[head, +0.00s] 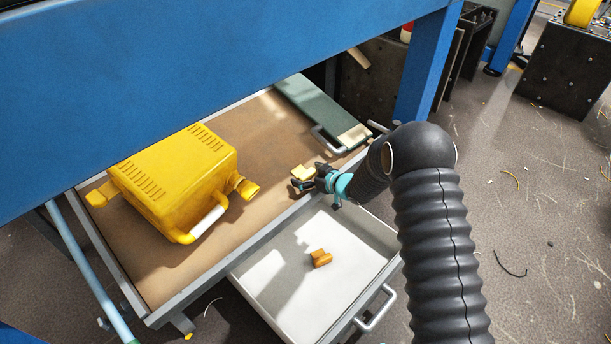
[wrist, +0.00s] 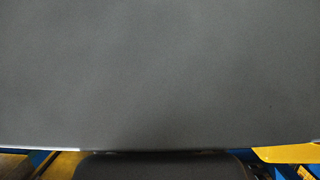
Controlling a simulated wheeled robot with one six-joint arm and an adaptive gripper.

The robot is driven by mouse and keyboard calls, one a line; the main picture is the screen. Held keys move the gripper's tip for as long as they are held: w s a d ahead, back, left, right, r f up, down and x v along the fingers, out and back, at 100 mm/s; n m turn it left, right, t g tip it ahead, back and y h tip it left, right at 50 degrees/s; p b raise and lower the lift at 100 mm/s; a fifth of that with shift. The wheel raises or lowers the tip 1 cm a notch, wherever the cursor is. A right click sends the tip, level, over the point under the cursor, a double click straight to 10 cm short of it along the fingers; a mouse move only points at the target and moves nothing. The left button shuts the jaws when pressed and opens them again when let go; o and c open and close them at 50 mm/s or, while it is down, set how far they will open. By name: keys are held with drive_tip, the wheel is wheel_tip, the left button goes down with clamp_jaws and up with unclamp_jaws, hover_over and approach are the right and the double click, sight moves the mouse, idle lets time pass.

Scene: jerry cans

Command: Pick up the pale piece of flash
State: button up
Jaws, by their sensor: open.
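A pale yellow piece (head: 304,172), which looks like the flash, is on the brown bench top (head: 262,132), right of the yellow jerry can. My gripper (head: 308,179) is open right at this piece, with its dark fingers close around or beside it. I cannot tell whether they touch it. In the wrist view a plain dark grey surface fills most of the picture, and neither the piece nor the fingertips can be made out.
A yellow jerry can (head: 178,178) lies on the bench top. A green board (head: 318,108) with a pale end lies at the back. An open white drawer (head: 290,300) in front holds an orange piece (head: 321,258). A blue beam (head: 200,80) crosses above the bench.

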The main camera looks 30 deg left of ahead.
drive_tip(key=c, duration=1)
drive_tip(key=shift+r, duration=0.1)
